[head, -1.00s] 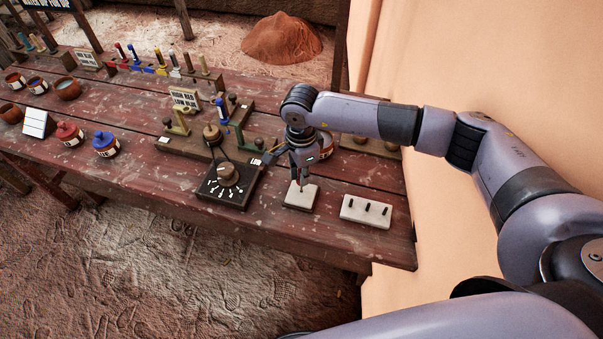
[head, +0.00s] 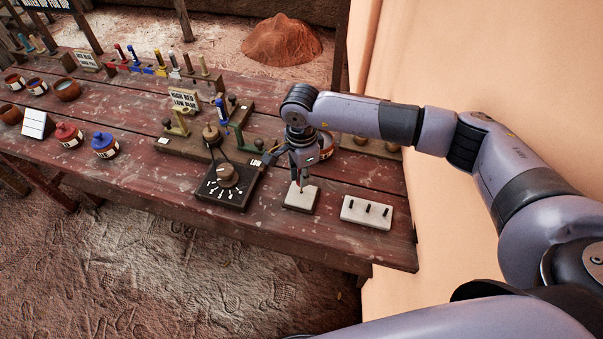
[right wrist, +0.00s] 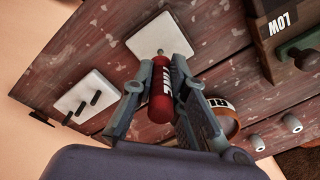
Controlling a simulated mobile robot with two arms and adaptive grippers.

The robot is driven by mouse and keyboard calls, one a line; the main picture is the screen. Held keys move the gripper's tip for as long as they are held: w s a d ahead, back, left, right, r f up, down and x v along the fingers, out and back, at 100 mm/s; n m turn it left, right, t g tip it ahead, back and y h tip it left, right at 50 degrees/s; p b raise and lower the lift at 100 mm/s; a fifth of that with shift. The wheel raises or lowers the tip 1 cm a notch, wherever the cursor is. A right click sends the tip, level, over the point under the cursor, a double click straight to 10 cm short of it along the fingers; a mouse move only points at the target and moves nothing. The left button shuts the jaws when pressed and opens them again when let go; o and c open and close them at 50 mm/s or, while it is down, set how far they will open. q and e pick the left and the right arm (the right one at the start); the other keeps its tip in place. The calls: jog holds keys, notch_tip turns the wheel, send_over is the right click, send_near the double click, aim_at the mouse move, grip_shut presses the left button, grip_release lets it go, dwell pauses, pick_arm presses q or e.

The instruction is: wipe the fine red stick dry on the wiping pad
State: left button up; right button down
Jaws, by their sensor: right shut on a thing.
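My right gripper (head: 302,179) is shut on the fine red stick (right wrist: 161,95), which shows its dark red body and white lettering between the fingers in the right wrist view. The stick points down, and its thin grey tip is over the white wiping pad (head: 301,204). The pad also shows in the right wrist view (right wrist: 170,38). I cannot tell whether the tip touches the pad. In the head view most of the stick is hidden by the gripper. My left gripper is not in view.
A white block with three dark pegs (head: 347,213) lies to the right of the pad. A black dial box (head: 236,202) stands close on its left. Wooden stands with sticks (head: 182,125) are behind. Red and blue lidded pots (head: 105,147) stand farther left. An orange wall borders the right.

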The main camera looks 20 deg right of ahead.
jog(key=shift+f+b, duration=0.45)
jog(key=shift+b, duration=0.05)
dwell(0.4)
